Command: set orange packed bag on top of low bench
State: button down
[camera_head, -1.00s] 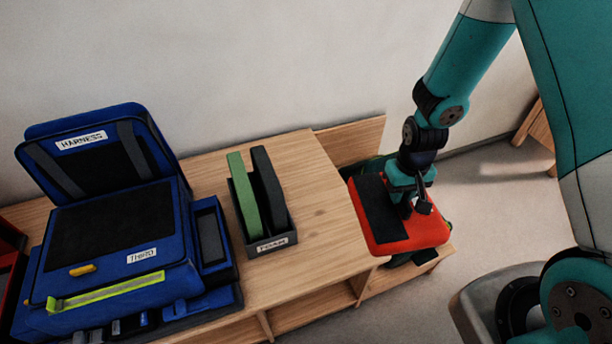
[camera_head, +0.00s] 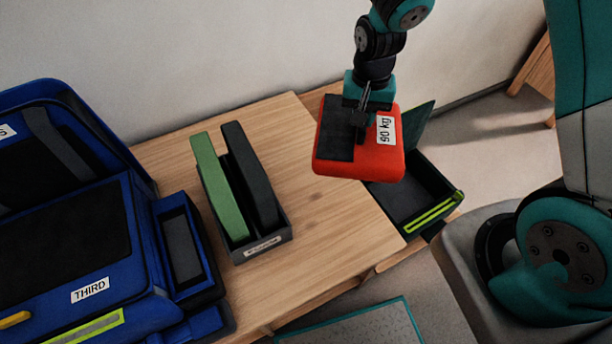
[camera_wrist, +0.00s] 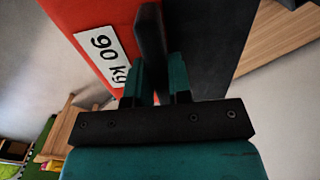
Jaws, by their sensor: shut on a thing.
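The orange packed bag (camera_head: 334,158) is a red-orange block with a black panel and a white "90 kg" label. My gripper (camera_head: 361,108) is shut on it from above, on a dark upright handle. The bag hangs in the air, in front of the right end of the wooden bench top (camera_head: 322,222) in the head view. In the wrist view the bag (camera_wrist: 88,18) fills the top, and the gripper fingers (camera_wrist: 156,80) pinch the dark handle. The bag's underside is hidden. A lower wooden part (camera_head: 432,232) adjoins the bench's right end.
A dark holder (camera_head: 268,243) with a green and a black slab stands on the bench. A blue harness case (camera_head: 140,235) fills the left. An open dark box (camera_head: 440,188) with a yellow-green strip sits right, on the lower part. The bench top between holder and right end is clear.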

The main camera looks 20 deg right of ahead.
aim_at(338, 136)
jog(key=a+f+m+b, duration=0.1)
jog(key=a+m+b, duration=0.1)
jog(key=b, duration=0.2)
jog(key=a+f+m+b, duration=0.1)
jog(key=f+m+b, duration=0.1)
jog(key=b, duration=0.2)
jog(key=shift+a, duration=0.35)
jog(key=a+m+b, duration=0.1)
jog(key=b, duration=0.1)
jog(key=s+m+b, duration=0.1)
jog(key=b, duration=0.1)
jog(key=shift+a, duration=0.35)
jog(key=shift+f, duration=0.1)
notch_tip(338, 136, down, 20)
jog(key=shift+r+b, duration=0.25)
jog(key=shift+b, duration=0.8)
jog(key=shift+f, duration=0.15)
jog(key=c, duration=1.1)
grip_release()
jog(key=shift+o, duration=0.2)
jog(key=shift+s, duration=0.1)
